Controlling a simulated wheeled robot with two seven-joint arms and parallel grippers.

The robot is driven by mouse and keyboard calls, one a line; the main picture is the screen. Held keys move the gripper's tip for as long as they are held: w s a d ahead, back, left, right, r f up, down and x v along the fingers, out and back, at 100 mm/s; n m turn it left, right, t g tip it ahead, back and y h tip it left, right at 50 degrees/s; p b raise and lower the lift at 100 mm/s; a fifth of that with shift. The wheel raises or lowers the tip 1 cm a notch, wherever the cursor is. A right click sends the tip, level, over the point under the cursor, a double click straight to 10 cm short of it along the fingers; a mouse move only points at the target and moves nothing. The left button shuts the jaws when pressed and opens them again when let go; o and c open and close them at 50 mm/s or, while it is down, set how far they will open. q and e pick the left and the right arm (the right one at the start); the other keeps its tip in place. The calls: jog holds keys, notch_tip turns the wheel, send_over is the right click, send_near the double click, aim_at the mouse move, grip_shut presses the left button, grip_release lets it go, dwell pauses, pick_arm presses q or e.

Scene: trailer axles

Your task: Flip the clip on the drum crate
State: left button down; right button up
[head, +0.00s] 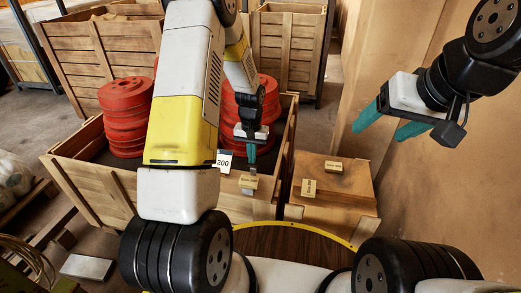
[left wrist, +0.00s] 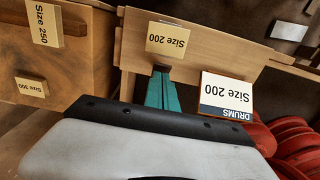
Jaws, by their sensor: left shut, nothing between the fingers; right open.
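The drum crate (head: 98,183) is a wooden crate holding stacks of red drums (head: 124,115). A small wooden clip (head: 249,182) sits on its front wall. In the left wrist view the clip (left wrist: 168,38) reads "Size 200", upside down in the picture. A white "DRUMS Size 200" card (left wrist: 227,95) is beside it. My left gripper (head: 252,161) is shut and empty, pointing down just above the clip. In the left wrist view its teal fingertips (left wrist: 161,73) lie close to the clip; I cannot tell whether they touch. My right gripper (head: 379,131) is open and empty, high at right.
A wooden box (head: 335,208) right of the crate bears "Size 250" (left wrist: 44,22) and "Size 300" (left wrist: 31,87) clips. More wooden crates (head: 290,45) stand behind. A tan wall panel (head: 440,190) closes off the right. My left arm hides part of the drum crate.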

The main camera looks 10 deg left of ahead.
pick_arm(q)
jog(key=shift+f, duration=1.3)
dwell(0.8)
jog(key=shift+r, duration=3.55)
jog(key=s+r+t+h, duration=0.1)
jog(key=s+r, duration=0.4)
jog(key=r, duration=0.3)
jog(key=s+d+r+t, duration=0.1)
jog(key=s+r+t, duration=0.1)
jog(key=s+r, duration=0.5)
jog(key=s+r+t+h, duration=0.1)
jog(key=s+r, duration=0.2)
jog(key=r, duration=0.7)
jog(key=s+d+r+t, duration=0.1)
jog(key=s+r+t, duration=0.1)
jog(key=s, duration=0.7)
jog(key=shift+s+r, duration=0.15)
jog(key=shift+r, duration=0.65)
jog(key=shift+d, duration=0.1)
